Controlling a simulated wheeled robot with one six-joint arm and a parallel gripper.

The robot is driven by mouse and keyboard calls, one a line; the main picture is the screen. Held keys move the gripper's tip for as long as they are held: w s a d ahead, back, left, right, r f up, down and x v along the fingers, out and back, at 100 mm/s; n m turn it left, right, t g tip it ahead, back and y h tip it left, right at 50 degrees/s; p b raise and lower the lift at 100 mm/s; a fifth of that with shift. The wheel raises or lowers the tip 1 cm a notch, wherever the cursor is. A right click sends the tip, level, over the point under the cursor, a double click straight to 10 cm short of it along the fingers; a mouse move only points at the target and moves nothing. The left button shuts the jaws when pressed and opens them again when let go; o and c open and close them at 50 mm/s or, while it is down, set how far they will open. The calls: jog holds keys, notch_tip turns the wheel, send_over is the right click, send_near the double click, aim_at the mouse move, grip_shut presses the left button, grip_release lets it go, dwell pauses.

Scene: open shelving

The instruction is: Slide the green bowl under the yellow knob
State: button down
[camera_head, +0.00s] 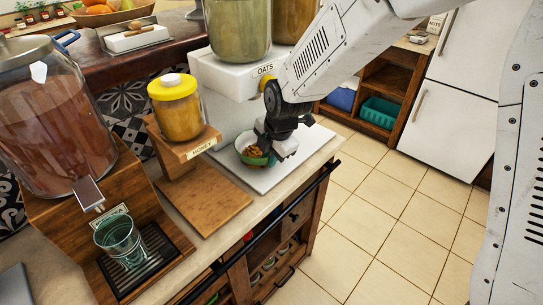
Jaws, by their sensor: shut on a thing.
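The green bowl (262,160) holds brown, nut-like pieces and sits at the white base plate of the oats dispenser, on the right part of the counter. My gripper (267,146) is shut on the right side of the bowl and hides part of it. A bare wooden board (207,203) lies below the honey stand's ledge.
The white oats dispenser (222,78) with large jars rises behind the bowl. At left, a big drink dispenser (50,110) has a glass (120,240) on its drip tray. The counter's front edge runs close by, above open shelves. A tiled floor lies at right.

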jog(key=shift+s+d+f, duration=0.1)
jog(key=c, duration=1.3)
grip_release()
jog(key=shift+d, duration=0.1)
jog(key=shift+r, duration=0.3)
jog(key=v, duration=0.4)
jog(key=shift+r, duration=0.25)
jog(key=s+d, duration=0.2)
jog(key=s, duration=0.1)
jog(key=s+d, duration=0.5)
jog(key=s, duration=0.1)
jog(key=shift+s+d, duration=0.15)
jog(key=shift+d, duration=0.2)
